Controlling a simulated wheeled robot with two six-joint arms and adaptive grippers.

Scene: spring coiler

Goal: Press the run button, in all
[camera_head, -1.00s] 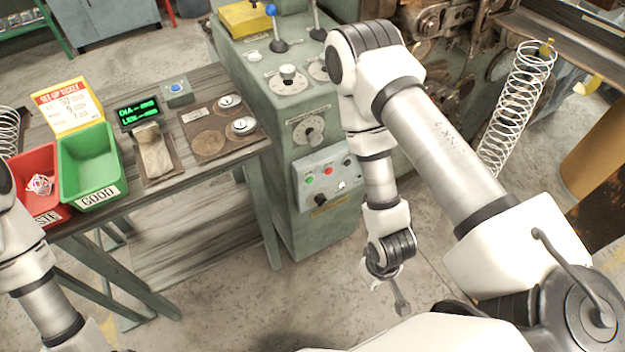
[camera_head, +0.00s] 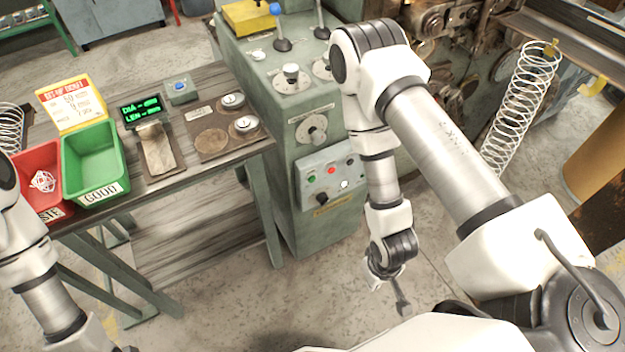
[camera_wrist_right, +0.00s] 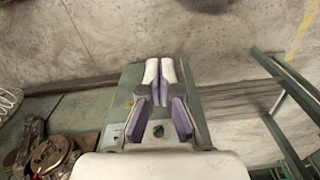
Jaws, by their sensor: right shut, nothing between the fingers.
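The grey-green control box (camera_head: 345,196) on the front of the coiler cabinet carries a green button (camera_head: 311,178), a red button (camera_head: 332,170) and a black knob (camera_head: 322,198). No readable label tells which is the run button. My right gripper (camera_head: 403,308) hangs in front of the cabinet, right of and below the box in the head view, apart from the buttons. In the right wrist view its fingers (camera_wrist_right: 166,72) are shut and empty. They hide part of the box below them; a black knob (camera_wrist_right: 158,131) shows between the finger links. My left arm enters at lower left; its fingertips are out of frame.
Open floor lies before the cabinet.

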